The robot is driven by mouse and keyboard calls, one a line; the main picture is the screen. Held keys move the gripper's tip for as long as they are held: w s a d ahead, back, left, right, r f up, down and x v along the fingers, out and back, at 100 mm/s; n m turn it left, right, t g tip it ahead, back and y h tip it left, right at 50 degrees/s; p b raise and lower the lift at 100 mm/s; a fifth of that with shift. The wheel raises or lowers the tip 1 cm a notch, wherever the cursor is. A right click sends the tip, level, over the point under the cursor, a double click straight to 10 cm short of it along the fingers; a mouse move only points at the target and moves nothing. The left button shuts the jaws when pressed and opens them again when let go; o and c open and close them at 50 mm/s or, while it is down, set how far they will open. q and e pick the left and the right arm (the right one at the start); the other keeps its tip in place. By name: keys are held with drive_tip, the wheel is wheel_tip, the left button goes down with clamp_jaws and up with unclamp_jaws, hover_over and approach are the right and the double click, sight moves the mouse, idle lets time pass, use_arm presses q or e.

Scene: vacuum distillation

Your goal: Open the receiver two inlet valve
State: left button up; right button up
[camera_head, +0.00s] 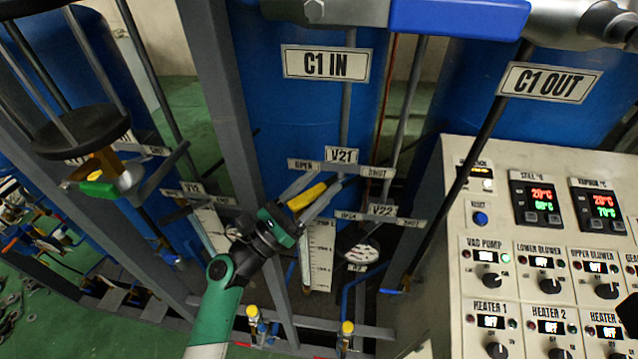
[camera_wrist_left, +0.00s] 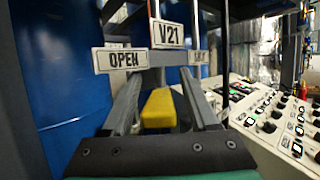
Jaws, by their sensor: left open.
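The receiver two inlet valve is labelled V21 (camera_head: 341,155), with an OPEN sign (camera_head: 303,165) on its left and a SHUT sign (camera_head: 377,172) on its right. Its yellow handle (camera_head: 307,196) shows between the fingers of my left gripper (camera_head: 328,182). In the left wrist view the handle (camera_wrist_left: 158,108) lies between the two grey fingers of my left gripper (camera_wrist_left: 158,78), with gaps on both sides. The gripper is open and does not visibly clamp the handle. The valve body is mostly hidden behind the fingers and sign.
A V22 sign (camera_head: 382,210) and a black round part sit just below right. A grey frame post (camera_head: 222,90) stands left of the valve. The control panel (camera_head: 545,240) fills the right. A green-handled valve (camera_head: 98,188) is at the left.

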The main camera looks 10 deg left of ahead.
use_arm(q)
drive_tip(key=v, duration=1.1)
drive_tip(key=shift+b, duration=0.3)
drive_tip(key=shift+s+a+f, duration=0.1)
drive_tip(key=shift+s, duration=0.05)
